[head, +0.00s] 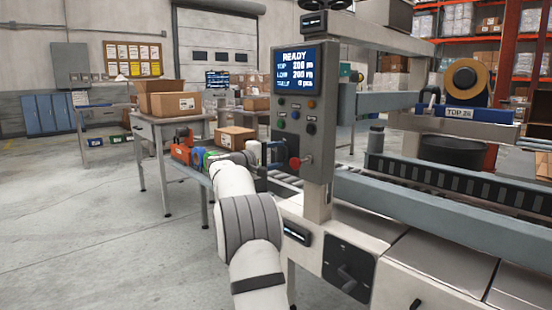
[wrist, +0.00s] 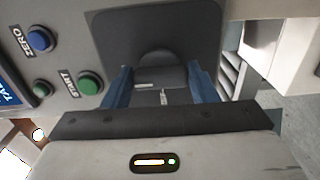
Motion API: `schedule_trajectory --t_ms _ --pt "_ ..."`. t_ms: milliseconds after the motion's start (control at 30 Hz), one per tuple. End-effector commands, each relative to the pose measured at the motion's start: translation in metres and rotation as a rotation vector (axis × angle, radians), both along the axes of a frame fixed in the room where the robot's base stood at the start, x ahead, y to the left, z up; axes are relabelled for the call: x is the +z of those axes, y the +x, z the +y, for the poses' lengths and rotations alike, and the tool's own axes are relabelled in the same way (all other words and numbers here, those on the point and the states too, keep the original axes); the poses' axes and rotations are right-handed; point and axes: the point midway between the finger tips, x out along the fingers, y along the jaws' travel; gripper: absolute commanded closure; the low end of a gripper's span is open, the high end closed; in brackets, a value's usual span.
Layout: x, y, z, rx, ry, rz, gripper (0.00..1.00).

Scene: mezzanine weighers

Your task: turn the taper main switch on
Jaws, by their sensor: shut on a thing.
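The taper's control panel (head: 305,125) stands upright in the middle of the head view, with a lit READY screen (head: 301,70). In the wrist view a dark plate (wrist: 110,30) on the panel carries a dark grey rotary knob (wrist: 158,72), which looks like the main switch. White marks show near the knob. My gripper (wrist: 160,88) has its blue fingers on either side of the knob and is shut on it. In the head view my gripper (head: 277,158) is at the lower panel, and the switch is largely hidden there.
A green START button (wrist: 89,82) and a blue ZERO button (wrist: 40,39) sit close to my fingers. A red knob (head: 295,162) is on the lower panel. A black plate with a handle (head: 347,272) is on the machine front. Open floor (head: 110,240) lies to the left.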

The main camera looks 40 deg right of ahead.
Motion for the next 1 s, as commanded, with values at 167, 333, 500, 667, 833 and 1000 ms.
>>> schedule_trajectory --t_ms 167,333,500,667,833,1000 --pt "-0.001 0.0 0.0 -0.001 0.003 -0.003 0.7" --pt "-0.001 0.0 0.0 -0.001 0.003 -0.003 0.46" --pt "-0.001 0.0 0.0 -0.001 0.002 -0.002 0.32" --pt "-0.001 0.0 0.0 -0.001 0.001 -0.002 0.25" --pt "0.0 0.0 0.001 -0.001 0.001 -0.002 0.25" --pt "0.002 -0.001 0.02 0.001 0.002 -0.001 0.25"
